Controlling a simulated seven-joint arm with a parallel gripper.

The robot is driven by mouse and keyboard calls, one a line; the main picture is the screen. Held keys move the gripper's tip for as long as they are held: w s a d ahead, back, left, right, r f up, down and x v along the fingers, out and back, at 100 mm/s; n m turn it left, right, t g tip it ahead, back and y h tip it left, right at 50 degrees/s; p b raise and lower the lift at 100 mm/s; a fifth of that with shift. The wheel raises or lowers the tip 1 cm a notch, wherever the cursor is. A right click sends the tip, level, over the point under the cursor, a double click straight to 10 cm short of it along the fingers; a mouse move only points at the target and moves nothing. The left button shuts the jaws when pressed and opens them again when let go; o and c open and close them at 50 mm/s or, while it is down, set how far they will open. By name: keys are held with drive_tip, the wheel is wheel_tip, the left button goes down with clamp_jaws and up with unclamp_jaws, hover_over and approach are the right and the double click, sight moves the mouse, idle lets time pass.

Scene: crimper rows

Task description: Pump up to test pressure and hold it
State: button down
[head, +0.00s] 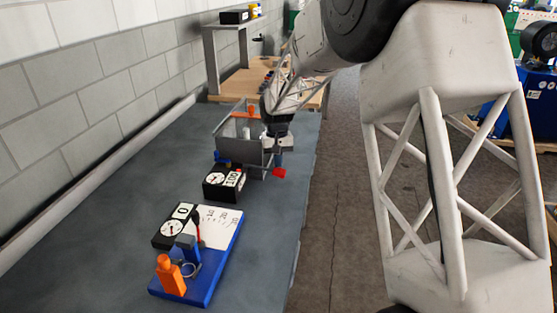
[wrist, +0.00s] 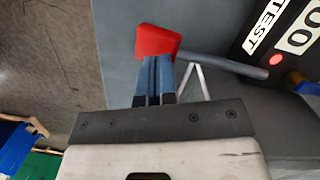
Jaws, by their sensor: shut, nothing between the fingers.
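A black box (head: 211,192) with a round dial and a display reading 100 stands on the grey bench. In the wrist view its face (wrist: 262,20) shows "TEST", part of a number and a red light. A red block (head: 279,173) ends a grey lever bar (wrist: 225,63) beside the box. My gripper (head: 279,157) is shut and empty at the red block; in the wrist view its blue fingertips (wrist: 158,62) are right against or just over the block (wrist: 158,40). I cannot tell whether they touch.
A wall runs along the left.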

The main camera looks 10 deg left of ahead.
wheel_tip(320, 180, up, 8)
drive_tip(key=w, duration=0.1)
drive_tip(key=shift+a, duration=0.15)
idle(1.5)
idle(0.5)
drive_tip(key=r, duration=0.3)
drive_tip(key=shift+s, duration=0.3)
drive_tip(key=shift+f, duration=0.15)
drive_tip(key=shift+s+d+f, duration=0.1)
drive_tip(key=shift+s+f, duration=0.1)
drive_tip(key=shift+f, duration=1.5)
drive_tip(key=shift+s+d+f, duration=0.1)
drive_tip(key=shift+s+f, duration=0.05)
drive_tip(key=shift+f, duration=1.5)
